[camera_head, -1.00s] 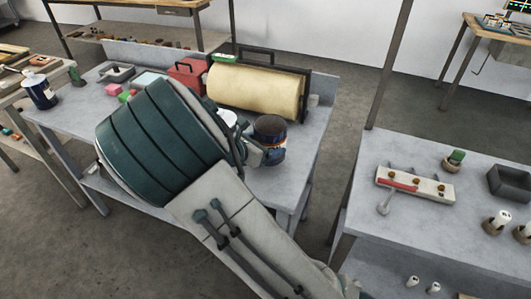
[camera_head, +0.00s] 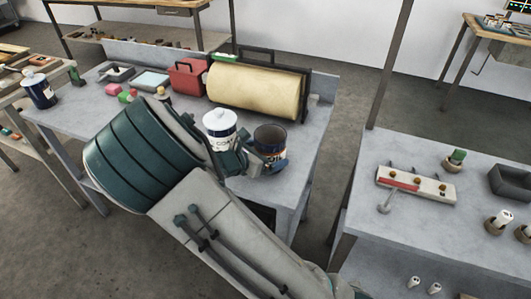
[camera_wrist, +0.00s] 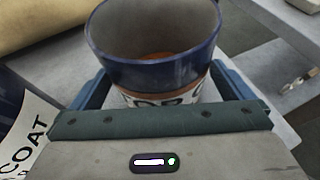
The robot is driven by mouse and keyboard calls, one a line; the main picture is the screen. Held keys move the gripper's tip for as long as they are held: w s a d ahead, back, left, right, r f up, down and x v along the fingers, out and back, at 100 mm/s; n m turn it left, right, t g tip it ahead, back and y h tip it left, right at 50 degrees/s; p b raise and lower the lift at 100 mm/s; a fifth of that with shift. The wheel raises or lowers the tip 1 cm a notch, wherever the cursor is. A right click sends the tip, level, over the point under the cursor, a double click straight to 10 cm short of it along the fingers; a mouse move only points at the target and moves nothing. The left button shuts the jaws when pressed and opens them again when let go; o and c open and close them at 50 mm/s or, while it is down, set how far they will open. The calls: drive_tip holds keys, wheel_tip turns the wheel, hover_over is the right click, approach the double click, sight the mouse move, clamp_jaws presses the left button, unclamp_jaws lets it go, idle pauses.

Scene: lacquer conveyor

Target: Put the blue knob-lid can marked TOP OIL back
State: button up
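A dark blue, open-topped can (camera_head: 270,136) with an orange band and a white label is at the right part of the grey bench. In the wrist view the can (camera_wrist: 150,73) shows a hollow inside and no knob lid; its lettering is half hidden and looks like "TOP O". My gripper (camera_head: 262,160) has one finger on each side of the can and appears shut on it; it also shows in the wrist view (camera_wrist: 160,92). The can is upright. Whether its base touches the bench is hidden.
A white-lidded can (camera_head: 219,130) marked COAT stands close left of my gripper. Behind is a cream roll (camera_head: 254,88) on a dark stand, with a red box (camera_head: 187,78). Another blue can (camera_head: 40,91) stands far left. A gap separates the right-hand table (camera_head: 365,215).

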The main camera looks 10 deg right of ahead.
drive_tip(key=shift+r, duration=0.1)
drive_tip(key=shift+a+r, duration=0.15)
drive_tip(key=shift+r, duration=0.05)
drive_tip(key=p+v, duration=0.1)
drive_tip(key=v, duration=1)
drive_tip(key=shift+s+a, duration=0.25)
drive_tip(key=shift+s, duration=0.05)
drive_tip(key=shift+d, duration=0.1)
idle(0.4)
